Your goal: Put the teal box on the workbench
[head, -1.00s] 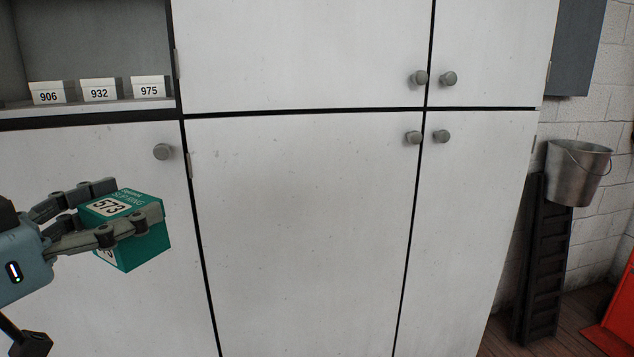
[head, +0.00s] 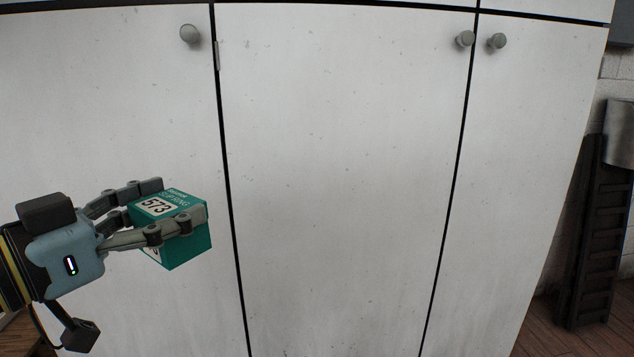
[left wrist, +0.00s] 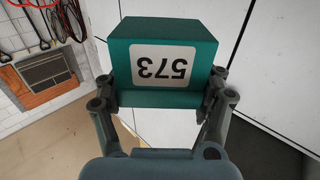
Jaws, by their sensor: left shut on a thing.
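The teal box (head: 177,245) has a white label reading 573 and is held in the air in front of the white cabinet. My left gripper (head: 172,210) is shut on it, with fingers on two opposite sides. The box also shows in the left wrist view (left wrist: 122,54), between the fingertips, its label upside down there. My right gripper is in neither view. I cannot make out the workbench for certain; only a bit of wood (head: 22,338) shows at the lower left of the head view.
White cabinet doors (head: 340,180) with round knobs fill most of the head view. A dark ribbed object (head: 592,245) and part of a metal bucket (head: 620,130) stand at the right. The left wrist view shows cables and hand tools on a wall (left wrist: 25,35).

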